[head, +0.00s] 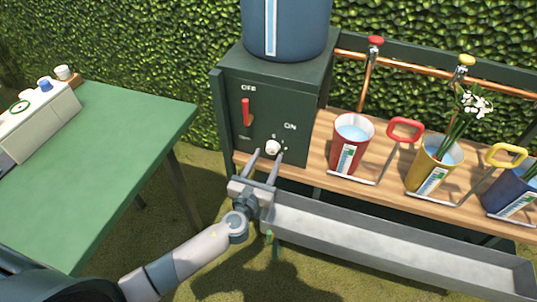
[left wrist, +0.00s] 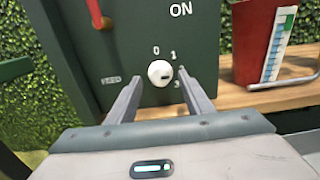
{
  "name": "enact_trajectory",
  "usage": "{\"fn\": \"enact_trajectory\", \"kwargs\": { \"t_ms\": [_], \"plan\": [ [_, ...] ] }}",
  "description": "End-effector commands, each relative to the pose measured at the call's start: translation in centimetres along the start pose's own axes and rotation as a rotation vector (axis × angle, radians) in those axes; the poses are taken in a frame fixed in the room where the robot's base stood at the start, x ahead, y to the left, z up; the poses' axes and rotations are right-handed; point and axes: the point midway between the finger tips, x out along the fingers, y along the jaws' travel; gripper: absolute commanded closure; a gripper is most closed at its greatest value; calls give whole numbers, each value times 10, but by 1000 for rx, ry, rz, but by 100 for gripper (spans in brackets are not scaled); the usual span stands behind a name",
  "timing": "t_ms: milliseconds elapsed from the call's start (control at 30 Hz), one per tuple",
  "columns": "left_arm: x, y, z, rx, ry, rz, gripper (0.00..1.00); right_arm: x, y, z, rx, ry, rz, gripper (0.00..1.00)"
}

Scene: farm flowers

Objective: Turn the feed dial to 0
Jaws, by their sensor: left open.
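The feed dial (head: 273,147) is a small white round knob low on the front of a dark green control box (head: 265,105). In the left wrist view the dial (left wrist: 160,73) shows a dark mark on its right side, pointing right. The numbers 0, 1 and 3 are printed around it; 0 is above it, and the spot between 1 and 3 is partly covered by a finger. My left gripper (head: 267,156) is open, with one finger on each side of the dial in the wrist view (left wrist: 161,77). I cannot tell whether the fingers touch it. My right gripper is not in view.
A red lever (head: 246,112) sits above the dial, between OFF and ON labels. A metal trough (head: 390,245) runs below the wooden shelf. Red (head: 351,145), yellow (head: 432,165) and blue buckets (head: 512,192) stand to the right. A green table (head: 110,160) is at left.

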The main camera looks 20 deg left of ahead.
Motion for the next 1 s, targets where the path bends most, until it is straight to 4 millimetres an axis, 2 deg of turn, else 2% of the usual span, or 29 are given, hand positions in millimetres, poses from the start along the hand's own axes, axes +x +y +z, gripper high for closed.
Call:
{"fn": "enact_trajectory", "kwargs": {
  "t_ms": [200, 567, 733, 1000],
  "plan": [
    [19, 0, 0, -1, 0, 0, 53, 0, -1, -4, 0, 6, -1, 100],
    [22, 0, 0, -1, 1, 0, 53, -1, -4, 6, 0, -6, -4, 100],
    [22, 0, 0, 0, 1, 0, 92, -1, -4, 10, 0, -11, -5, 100],
    [22, 0, 0, -8, 0, 0, 94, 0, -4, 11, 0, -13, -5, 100]
  ]
}}
